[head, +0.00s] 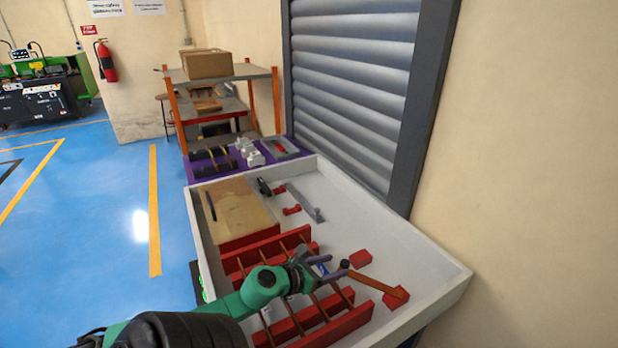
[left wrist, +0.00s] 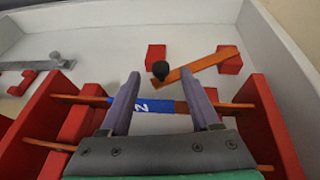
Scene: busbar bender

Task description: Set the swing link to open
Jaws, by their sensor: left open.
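The swing link (head: 372,283) is a flat orange bar with a black knob at its free end. Its other end rests on a red block (head: 397,297) near the tray's right side. A second red block (head: 361,258) stands clear of the knob end. The link also shows in the left wrist view (left wrist: 200,67), with its knob between and just beyond my fingertips. My left gripper (head: 329,268) is open and empty, its fingers pointing toward the knob. A blue sleeve marked 2 (left wrist: 147,105) on a copper bar shows between the fingers; whether they touch it I cannot tell.
Red slotted supports (head: 330,325) carrying copper bars stand beneath and beside my left arm. A grey metal link (head: 304,203) and small red blocks lie farther back. A white tray wall (head: 440,291) bounds the right side.

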